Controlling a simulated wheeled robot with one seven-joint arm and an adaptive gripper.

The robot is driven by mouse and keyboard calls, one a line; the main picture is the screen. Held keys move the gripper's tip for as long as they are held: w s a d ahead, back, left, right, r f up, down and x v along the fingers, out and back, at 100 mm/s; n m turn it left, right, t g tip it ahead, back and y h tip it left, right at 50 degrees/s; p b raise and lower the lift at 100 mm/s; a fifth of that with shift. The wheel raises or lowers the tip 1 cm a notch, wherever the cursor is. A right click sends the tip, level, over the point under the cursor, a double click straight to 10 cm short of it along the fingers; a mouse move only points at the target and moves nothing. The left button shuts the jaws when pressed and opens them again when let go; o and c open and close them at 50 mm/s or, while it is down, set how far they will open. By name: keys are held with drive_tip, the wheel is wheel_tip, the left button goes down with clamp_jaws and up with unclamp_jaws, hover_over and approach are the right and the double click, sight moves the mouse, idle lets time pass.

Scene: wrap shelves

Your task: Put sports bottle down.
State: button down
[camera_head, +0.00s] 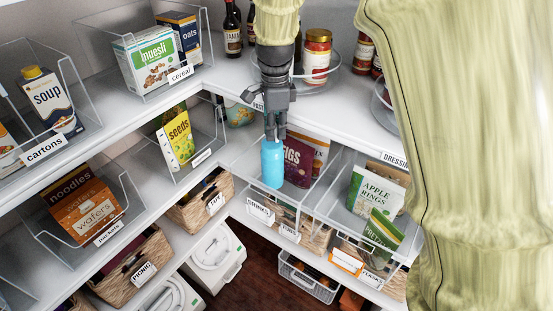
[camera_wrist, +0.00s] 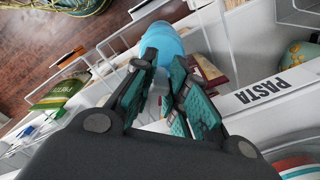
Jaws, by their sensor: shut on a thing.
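A light blue sports bottle (camera_head: 272,165) hangs upright below my gripper (camera_head: 275,132) in the head view. My gripper is shut on the top of the bottle. The bottle is in front of a dark figs box (camera_head: 297,163) in a clear bin on the middle shelf. I cannot tell whether its base touches anything. In the wrist view the blue bottle (camera_wrist: 162,42) shows beyond the finger pads of my gripper (camera_wrist: 172,85), and the fingers hide its near end.
A clear bin (camera_head: 352,228) with apple rings (camera_head: 376,192) stands to the right. A seeds packet (camera_head: 175,137) is in a bin to the left. The upper shelf with jars (camera_head: 317,55) is close to my gripper. Wicker baskets (camera_head: 203,203) stand below.

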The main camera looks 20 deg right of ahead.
sight(275, 159)
drive_tip(key=shift+f+p, duration=1.75)
drive_tip(key=shift+f, duration=3.85)
drive_tip(key=shift+s, duration=0.1)
drive_tip(key=c, duration=1.4)
unclamp_jaws()
drive_tip(key=shift+f, duration=0.15)
drive_tip(key=shift+r+b, duration=2.3)
drive_tip(key=shift+r, duration=3.9)
